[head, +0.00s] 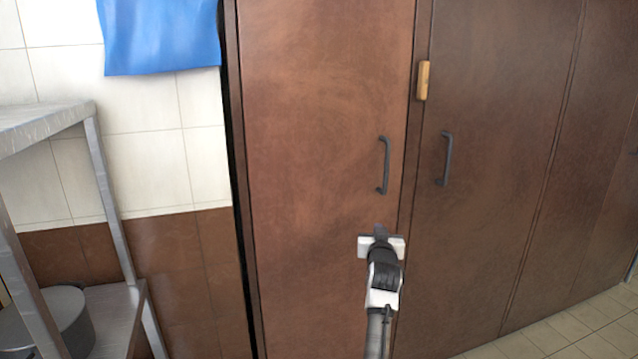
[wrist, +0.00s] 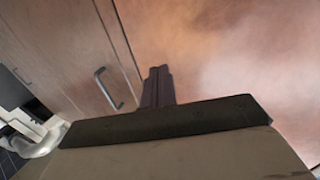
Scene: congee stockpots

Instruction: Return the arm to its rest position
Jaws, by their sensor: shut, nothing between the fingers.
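My gripper (head: 380,231) shows in the head view at the lower middle, in front of the brown cabinet door. In the wrist view its fingers (wrist: 158,86) are together, with nothing between them. My arm comes up from the bottom edge of the head view. The gripper is below the dark handle (head: 385,165) of the left door (head: 320,130). I cannot tell whether it touches the door.
The right door (head: 490,150) has its own dark handle (head: 445,158), which also shows in the wrist view (wrist: 108,89). A metal shelf (head: 110,200) with a grey pot (head: 68,312) stands at the left. A blue cloth (head: 160,35) hangs above. Tiled floor (head: 585,325) is clear at lower right.

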